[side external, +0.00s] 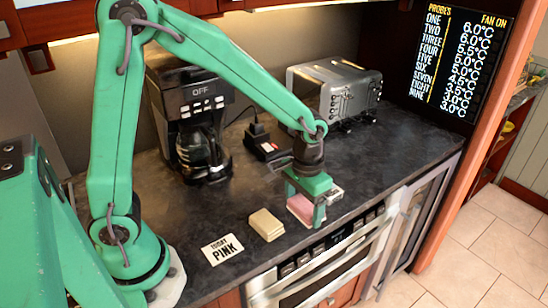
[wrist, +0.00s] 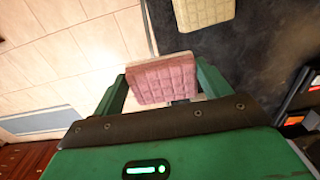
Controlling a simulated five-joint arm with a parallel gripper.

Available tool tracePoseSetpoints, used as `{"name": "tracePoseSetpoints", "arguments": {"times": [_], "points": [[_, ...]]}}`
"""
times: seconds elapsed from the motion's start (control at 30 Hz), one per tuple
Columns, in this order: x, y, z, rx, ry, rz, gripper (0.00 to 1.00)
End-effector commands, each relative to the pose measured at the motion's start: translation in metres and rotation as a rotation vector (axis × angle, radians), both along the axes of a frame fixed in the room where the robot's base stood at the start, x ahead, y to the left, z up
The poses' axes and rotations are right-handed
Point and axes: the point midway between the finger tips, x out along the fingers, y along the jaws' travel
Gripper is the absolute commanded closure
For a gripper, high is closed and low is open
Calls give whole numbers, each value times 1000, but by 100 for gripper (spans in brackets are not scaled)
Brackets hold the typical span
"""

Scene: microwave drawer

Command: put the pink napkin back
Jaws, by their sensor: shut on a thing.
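The pink napkin (side external: 300,208) is a folded, quilted square held between the green fingers of my gripper (side external: 308,198), near the counter's front edge. In the wrist view the pink napkin (wrist: 163,80) sits between the two fingers of my gripper (wrist: 162,84), with a finger at each side. I cannot tell whether it touches the counter. A cream folded napkin or stack (side external: 266,225) lies on the counter left of my gripper; it also shows at the top of the wrist view (wrist: 203,11). A white card (side external: 222,249) reading "TODAY PINK" lies further left.
A small pale object (side external: 335,192), partly hidden, lies just right of my gripper. A coffee maker (side external: 195,125), a black device (side external: 262,143) and a toaster (side external: 345,88) stand behind. The oven front (side external: 325,265) is below the counter edge. The right counter (side external: 400,140) is clear.

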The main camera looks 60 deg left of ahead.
Motion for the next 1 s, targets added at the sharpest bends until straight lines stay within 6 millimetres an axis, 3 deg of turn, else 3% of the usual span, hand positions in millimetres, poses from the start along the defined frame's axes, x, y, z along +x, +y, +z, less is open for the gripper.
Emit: {"name": "tracePoseSetpoints", "arguments": {"times": [0.43,0.83,1.0], "points": [[39,56,-41,0,0,2,57],[43,63,-49,0,0,-1,57],[43,63,-64,0,3,0,57]]}}
